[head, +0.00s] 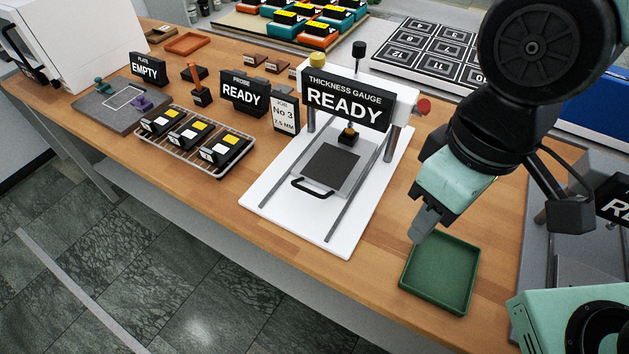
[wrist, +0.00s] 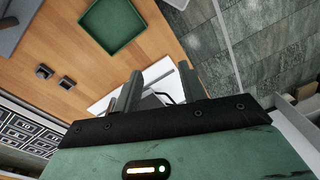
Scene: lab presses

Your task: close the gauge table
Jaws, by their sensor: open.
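The thickness gauge (head: 386,205) has a white base, two metal rails and a black sign reading READY. Its grey gauge table (head: 345,191) with a dark pad sits partway along the rails. The table's black loop handle (head: 311,187) faces the front. The probe (head: 348,137) stands at the table's rear edge. My gripper (head: 424,222) is to the right of the gauge, near the green tray, apart from the handle. In the wrist view my gripper (wrist: 160,76) has its fingers spread. Part of the gauge base (wrist: 101,105) shows beyond them.
The green tray (head: 440,273) lies right of the gauge. A wire rack (head: 185,155) with several blocks and a card reading No 3 (head: 285,115) stand to its left. The table's front edge is near the gauge base. Bare wood lies between gauge and tray.

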